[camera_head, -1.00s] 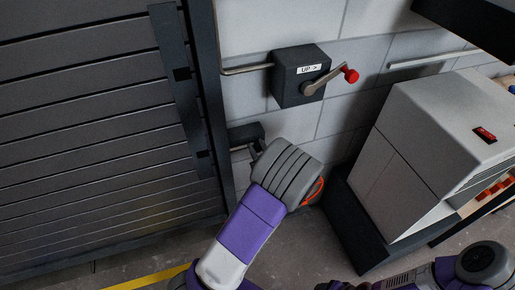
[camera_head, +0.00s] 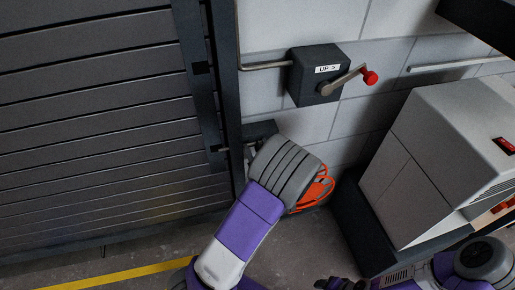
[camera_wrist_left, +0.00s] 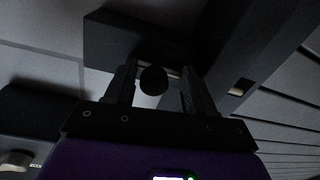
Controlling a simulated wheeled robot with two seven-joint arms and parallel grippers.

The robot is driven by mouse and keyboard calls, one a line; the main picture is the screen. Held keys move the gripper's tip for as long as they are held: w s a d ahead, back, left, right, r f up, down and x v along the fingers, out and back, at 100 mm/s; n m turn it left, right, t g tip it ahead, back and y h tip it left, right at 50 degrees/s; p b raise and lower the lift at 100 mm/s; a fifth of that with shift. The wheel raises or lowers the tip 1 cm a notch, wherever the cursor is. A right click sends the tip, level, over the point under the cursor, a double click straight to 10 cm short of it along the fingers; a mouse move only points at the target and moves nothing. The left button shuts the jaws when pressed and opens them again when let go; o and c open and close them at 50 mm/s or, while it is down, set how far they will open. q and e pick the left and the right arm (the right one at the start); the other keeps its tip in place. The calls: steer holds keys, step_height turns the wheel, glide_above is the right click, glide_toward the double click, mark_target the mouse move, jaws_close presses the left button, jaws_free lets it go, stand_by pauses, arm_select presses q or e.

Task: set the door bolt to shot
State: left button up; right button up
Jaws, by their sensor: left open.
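The door bolt (camera_head: 260,130) is a dark block low on the wall beside the door's frame, partly hidden by my left wrist. In the left wrist view its dark body (camera_wrist_left: 108,38) lies beyond the fingers, and a round dark knob (camera_wrist_left: 153,80) shows between them. My left gripper (camera_wrist_left: 159,76) is open around the knob; contact cannot be told. In the head view the left gripper (camera_head: 249,153) is mostly hidden behind its wrist. A small slot (camera_wrist_left: 241,87) shows in the dark door frame. Part of my right gripper (camera_head: 336,284) shows at the bottom edge; its jaws are unclear.
The grey slatted door (camera_head: 90,120) fills the left. A crank box (camera_head: 318,75) marked "UP" with a red-knobbed handle is above the bolt. An orange coil (camera_head: 316,190) lies behind my left wrist. A pale cabinet (camera_head: 440,150) stands at right. A yellow line (camera_head: 115,277) crosses the floor.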

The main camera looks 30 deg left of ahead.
arm_select(q)
steer(key=shift+d, duration=0.1)
steer(key=p+v, duration=0.1)
steer(key=v, duration=0.6)
steer(key=shift+s, duration=0.15)
steer(key=shift+d+f, duration=0.1)
steer(key=shift+d, duration=0.05)
steer(key=s+d+f+m+g+h+p, duration=0.25)
steer(key=f+h, duration=0.25)
steer(key=f, duration=0.3)
steer(key=s+d+f+m+g+h+p, duration=0.1)
steer(key=f+m+g+h, duration=0.2)
steer(key=f, duration=0.6)
steer(key=s+d+f+m+g+h+p, duration=0.3)
steer(key=s+d+g+h, duration=0.3)
steer(key=s+d+h, duration=0.3)
steer(key=s+d, duration=0.1)
steer(key=s, duration=0.3)
steer(key=shift+d+h, duration=0.25)
steer(key=shift+h, duration=0.05)
